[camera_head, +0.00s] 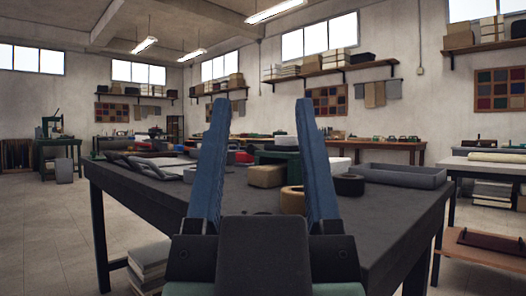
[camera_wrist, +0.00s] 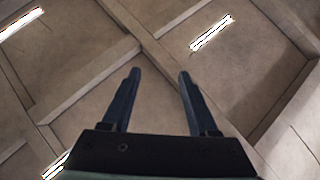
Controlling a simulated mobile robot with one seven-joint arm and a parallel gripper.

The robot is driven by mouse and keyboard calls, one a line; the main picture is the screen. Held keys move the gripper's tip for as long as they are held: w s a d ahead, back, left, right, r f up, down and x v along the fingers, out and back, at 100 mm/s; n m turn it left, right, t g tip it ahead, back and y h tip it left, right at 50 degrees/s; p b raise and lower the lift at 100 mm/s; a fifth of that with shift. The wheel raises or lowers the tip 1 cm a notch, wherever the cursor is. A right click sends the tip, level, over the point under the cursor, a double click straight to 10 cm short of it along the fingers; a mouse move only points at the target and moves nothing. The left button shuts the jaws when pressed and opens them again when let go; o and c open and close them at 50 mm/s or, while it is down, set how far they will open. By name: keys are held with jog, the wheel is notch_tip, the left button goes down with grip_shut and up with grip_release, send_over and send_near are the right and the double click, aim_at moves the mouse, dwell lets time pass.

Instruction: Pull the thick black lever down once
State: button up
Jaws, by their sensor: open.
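My gripper (camera_head: 262,100) points up in front of the head camera, with its two blue fingers wide apart and nothing between them. In the wrist view my gripper (camera_wrist: 159,72) is also open and empty against the ceiling. A green machine (camera_head: 52,127) stands on a bench at the far left of the head view, well away from my gripper. It is too small to tell whether it carries a thick black lever. I cannot make out that lever elsewhere; my fingers hide part of the table.
A dark table (camera_head: 130,180) stands directly ahead, bearing a grey tray (camera_head: 403,175), a dark round roll (camera_head: 348,184), a tan block (camera_head: 266,176) and several other items. Another bench (camera_head: 487,166) is at the right. Open floor (camera_head: 40,225) lies at the left.

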grip_shut()
dwell(1.4)
